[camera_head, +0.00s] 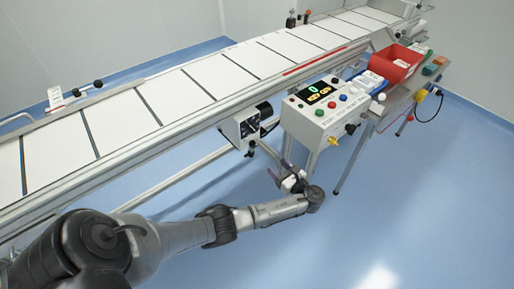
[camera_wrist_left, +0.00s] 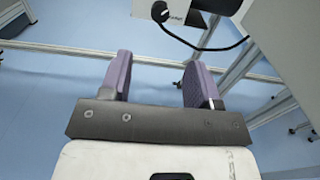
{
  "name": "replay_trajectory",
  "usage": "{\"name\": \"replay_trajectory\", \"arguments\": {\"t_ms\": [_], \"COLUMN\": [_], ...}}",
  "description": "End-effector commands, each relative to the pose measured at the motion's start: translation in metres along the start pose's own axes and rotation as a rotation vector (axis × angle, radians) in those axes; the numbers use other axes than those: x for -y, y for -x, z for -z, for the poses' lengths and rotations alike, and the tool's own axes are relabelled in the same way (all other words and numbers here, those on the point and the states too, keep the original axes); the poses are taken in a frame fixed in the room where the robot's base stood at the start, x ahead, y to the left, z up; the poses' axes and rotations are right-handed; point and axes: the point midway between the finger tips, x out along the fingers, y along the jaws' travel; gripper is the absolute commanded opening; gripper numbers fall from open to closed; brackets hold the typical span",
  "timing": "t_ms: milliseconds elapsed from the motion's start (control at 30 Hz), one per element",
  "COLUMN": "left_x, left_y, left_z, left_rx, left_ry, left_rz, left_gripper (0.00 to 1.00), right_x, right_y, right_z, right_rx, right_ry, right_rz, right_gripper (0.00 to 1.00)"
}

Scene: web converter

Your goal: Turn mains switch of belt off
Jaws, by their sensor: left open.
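The conveyor belt (camera_head: 165,95) with white panels runs from lower left to upper right. A grey motor control box (camera_head: 240,128) with a dark front hangs under its near side. A white control box (camera_head: 322,112) with a lit display and coloured buttons stands to its right. A yellow knob (camera_head: 333,141) sits low on that box's front. I cannot tell which control is the mains switch. My left gripper (camera_head: 281,176) is open and empty, below and in front of the boxes. In the left wrist view its purple fingers (camera_wrist_left: 156,82) are apart with only floor between them.
A red bin (camera_head: 395,64) and small trays stand on the side table at right. In the wrist view, a white box edge (camera_wrist_left: 172,10) and a black cable (camera_wrist_left: 205,47) are ahead, with metal frame legs at right. The floor in front is clear.

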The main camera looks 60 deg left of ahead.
Motion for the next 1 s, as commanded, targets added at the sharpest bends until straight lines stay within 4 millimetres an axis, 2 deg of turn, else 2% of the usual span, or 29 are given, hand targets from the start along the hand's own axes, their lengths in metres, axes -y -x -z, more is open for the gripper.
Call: {"name": "replay_trajectory", "arguments": {"t_ms": [400, 600, 800, 1000], "left_x": [0.0, 0.0, 0.0, 0.0], "left_y": [-0.074, -0.104, -0.123, -0.13], "left_z": [0.004, 0.003, 0.002, 0.001], "left_rx": [0.002, 0.001, -0.001, -0.001], "left_ry": [0.002, 0.001, 0.001, 0.001], "left_rz": [-0.001, 0.0, 0.0, 0.001], "left_gripper": [0.56, 0.56, 0.56, 0.56], "right_x": [0.002, 0.003, 0.004, 0.004], "right_y": [-0.026, -0.036, -0.042, -0.044], "right_z": [-0.008, -0.011, -0.013, -0.014], "right_rx": [0.0, 0.0, 0.0, 0.0], "right_ry": [-0.002, -0.006, -0.009, -0.009], "right_rz": [0.002, 0.005, 0.007, 0.007], "right_gripper": [0.0, 0.0, 0.0, 0.0]}}
